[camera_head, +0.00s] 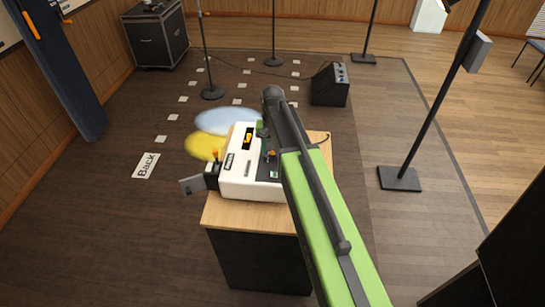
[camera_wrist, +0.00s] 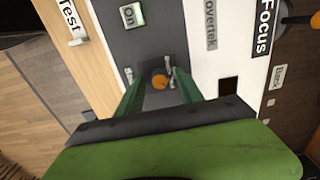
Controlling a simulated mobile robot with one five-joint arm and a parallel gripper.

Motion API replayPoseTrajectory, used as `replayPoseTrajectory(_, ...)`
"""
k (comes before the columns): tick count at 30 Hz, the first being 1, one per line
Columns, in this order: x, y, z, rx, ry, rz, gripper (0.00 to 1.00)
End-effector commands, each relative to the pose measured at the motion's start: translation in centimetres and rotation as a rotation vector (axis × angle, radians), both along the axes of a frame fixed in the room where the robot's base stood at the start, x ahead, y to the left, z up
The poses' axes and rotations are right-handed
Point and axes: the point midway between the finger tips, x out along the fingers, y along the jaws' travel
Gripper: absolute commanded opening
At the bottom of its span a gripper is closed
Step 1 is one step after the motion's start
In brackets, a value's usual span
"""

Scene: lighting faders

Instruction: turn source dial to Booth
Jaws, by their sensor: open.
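A white console (camera_head: 240,185) with a dark control strip sits on a wooden-topped stand. An orange-capped control (camera_wrist: 160,82) on that strip shows between my gripper's fingers in the wrist view; it also shows in the head view (camera_head: 271,153). No source or Booth label is readable, so I cannot tell if this is the source dial. My gripper (camera_wrist: 158,88) is open, with one green finger on each side of the orange cap. Contact cannot be made out. The gripper body hides the lower part of the wrist view.
A lit green On button (camera_wrist: 132,15) is near the fingers. The stand's wooden top (camera_head: 225,213) shows bare at the front. Tall poles stand around.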

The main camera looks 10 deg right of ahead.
Motion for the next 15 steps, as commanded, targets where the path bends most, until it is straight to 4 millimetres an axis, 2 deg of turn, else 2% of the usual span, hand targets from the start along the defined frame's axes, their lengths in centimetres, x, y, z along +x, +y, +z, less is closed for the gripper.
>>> replayPoseTrajectory(5, 0.00, -0.03, 0.16, 0.000, 0.000, 0.000, 0.44)
replayPoseTrajectory(15, 0.00, -0.06, 0.15, 0.000, 0.000, -0.001, 0.00)
